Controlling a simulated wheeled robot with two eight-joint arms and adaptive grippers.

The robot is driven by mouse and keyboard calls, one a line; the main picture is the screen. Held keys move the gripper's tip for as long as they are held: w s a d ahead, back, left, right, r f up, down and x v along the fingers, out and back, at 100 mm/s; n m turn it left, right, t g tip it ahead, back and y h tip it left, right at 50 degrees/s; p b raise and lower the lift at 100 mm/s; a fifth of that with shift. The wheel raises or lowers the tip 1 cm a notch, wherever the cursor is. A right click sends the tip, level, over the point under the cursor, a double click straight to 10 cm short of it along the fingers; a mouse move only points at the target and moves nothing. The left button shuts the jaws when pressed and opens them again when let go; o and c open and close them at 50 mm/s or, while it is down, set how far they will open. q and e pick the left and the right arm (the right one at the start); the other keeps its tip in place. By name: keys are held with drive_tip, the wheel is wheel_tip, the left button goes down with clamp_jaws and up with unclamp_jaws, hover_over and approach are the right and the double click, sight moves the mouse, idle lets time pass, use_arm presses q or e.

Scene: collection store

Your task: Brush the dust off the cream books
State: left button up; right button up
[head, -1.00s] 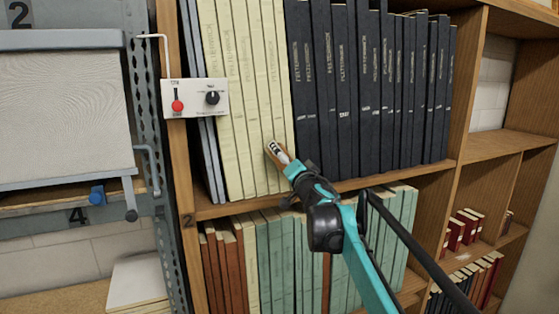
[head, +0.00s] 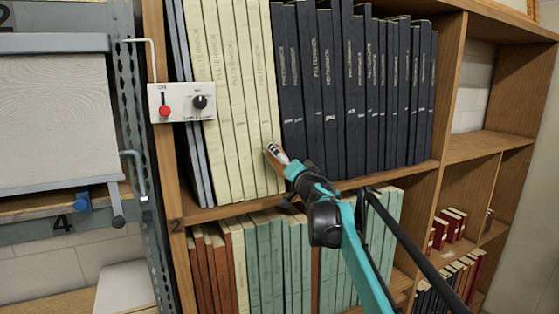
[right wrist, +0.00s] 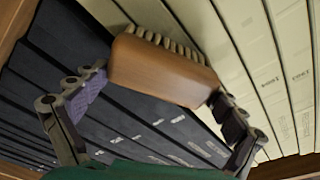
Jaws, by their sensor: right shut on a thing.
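The cream books (head: 232,95) stand upright in a row at the left end of the upper shelf in the head view; their spines also show in the right wrist view (right wrist: 280,75). My right gripper (head: 284,160) is shut on a wooden brush (right wrist: 165,72) with pale bristles. In the head view the brush (head: 275,152) is at the lower part of the rightmost cream spines, near the border with the dark books. In the wrist view the bristles point toward the spines; I cannot tell if they touch. Dust cannot be made out. My left gripper is not in view.
Dark navy books (head: 350,90) stand directly right of the cream ones. Green and brown books (head: 270,265) fill the shelf below. A control box (head: 182,103) with a red switch and black knob is at the left upright. Shelves at the right (head: 490,147) have free room.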

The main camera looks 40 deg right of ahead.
sight(274, 164)
drive_tip(key=shift+w+a+f, duration=0.1)
drive_tip(key=shift+a+f, duration=0.15)
drive_tip(key=shift+a, duration=0.1)
drive_tip(key=shift+w+a+r, duration=0.1)
drive_tip(key=shift+w+a, duration=0.1)
drive_tip(key=shift+a, duration=0.5)
drive_tip(key=shift+w+a, duration=0.15)
drive_tip(key=shift+a, duration=0.55)
drive_tip(key=shift+w+a, duration=0.2)
drive_tip(key=shift+a, duration=0.5)
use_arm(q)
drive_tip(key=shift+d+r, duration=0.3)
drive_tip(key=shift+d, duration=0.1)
use_arm(e)
drive_tip(key=shift+w+a, duration=0.4)
drive_tip(key=shift+a, duration=1.35)
drive_tip(key=shift+w+a, duration=0.4)
drive_tip(key=shift+a, duration=1.35)
drive_tip(key=shift+w+a, duration=0.4)
drive_tip(key=shift+a, duration=1.35)
use_arm(q)
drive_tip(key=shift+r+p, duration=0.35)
drive_tip(key=shift+p, duration=0.25)
use_arm(e)
drive_tip(key=shift+d+r+v, duration=0.15)
drive_tip(key=shift+d+v, duration=0.05)
drive_tip(key=shift+v, duration=1.25)
drive_tip(key=shift+d+r+v, duration=0.15)
drive_tip(key=shift+v, duration=1.35)
drive_tip(key=shift+s, duration=0.15)
